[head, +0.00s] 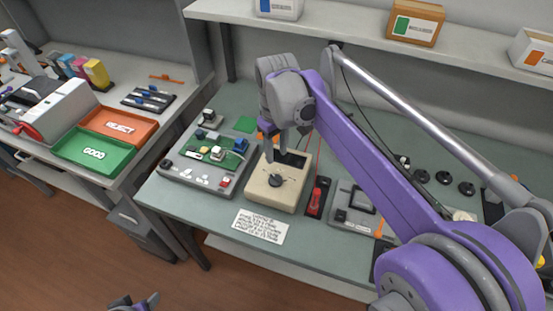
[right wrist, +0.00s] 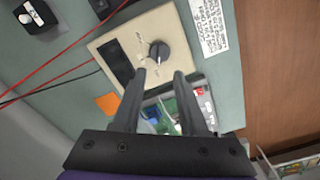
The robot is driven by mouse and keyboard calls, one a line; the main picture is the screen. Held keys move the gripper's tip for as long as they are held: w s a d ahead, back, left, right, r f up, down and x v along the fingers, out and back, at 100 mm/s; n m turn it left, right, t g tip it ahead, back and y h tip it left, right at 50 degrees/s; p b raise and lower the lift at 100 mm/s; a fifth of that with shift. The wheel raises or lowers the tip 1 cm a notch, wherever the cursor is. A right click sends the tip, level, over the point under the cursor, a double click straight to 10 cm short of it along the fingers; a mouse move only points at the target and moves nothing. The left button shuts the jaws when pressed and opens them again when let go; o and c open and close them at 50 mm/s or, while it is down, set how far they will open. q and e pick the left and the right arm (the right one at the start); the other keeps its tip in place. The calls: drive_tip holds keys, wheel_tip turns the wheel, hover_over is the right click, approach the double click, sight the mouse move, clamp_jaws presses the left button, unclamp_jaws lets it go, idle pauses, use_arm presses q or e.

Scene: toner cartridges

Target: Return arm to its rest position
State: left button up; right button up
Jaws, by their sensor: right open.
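My right arm (head: 370,160) reaches in from the lower right across the bench. Its gripper (head: 277,152) hangs above a beige box with a black dial (head: 262,193). In the right wrist view the gripper (right wrist: 159,74) has two dark fingers standing apart with nothing between them. The beige box (right wrist: 112,43) and its dial lie beyond the fingertips there. Only a small tip of my left gripper (head: 135,303) shows at the bottom edge of the head view, so its jaw opening is unclear.
A grey board with small parts (head: 191,173) lies left of the beige box. A red meter (head: 318,196) and a grey device (head: 357,210) are to its right. A shelf (head: 340,32) with boxes runs above. Green (head: 94,154) and orange (head: 122,122) trays sit on the left bench.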

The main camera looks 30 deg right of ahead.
drive_tip(key=shift+r, duration=0.4)
drive_tip(key=s+a+f+t, duration=0.1)
drive_tip(key=s+a+f, duration=0.1)
drive_tip(key=s+f, duration=0.2)
drive_tip(key=s+a+f+m+t, duration=0.1)
drive_tip(key=s+a+f+t, duration=0.1)
drive_tip(key=s, duration=0.4)
drive_tip(key=s+a+f+m+t, duration=0.1)
drive_tip(key=s+a+f+t, duration=0.1)
drive_tip(key=s+f, duration=0.3)
drive_tip(key=shift+s+a+f, duration=0.2)
drive_tip(key=shift+a+f, duration=0.1)
drive_tip(key=shift+a, duration=0.1)
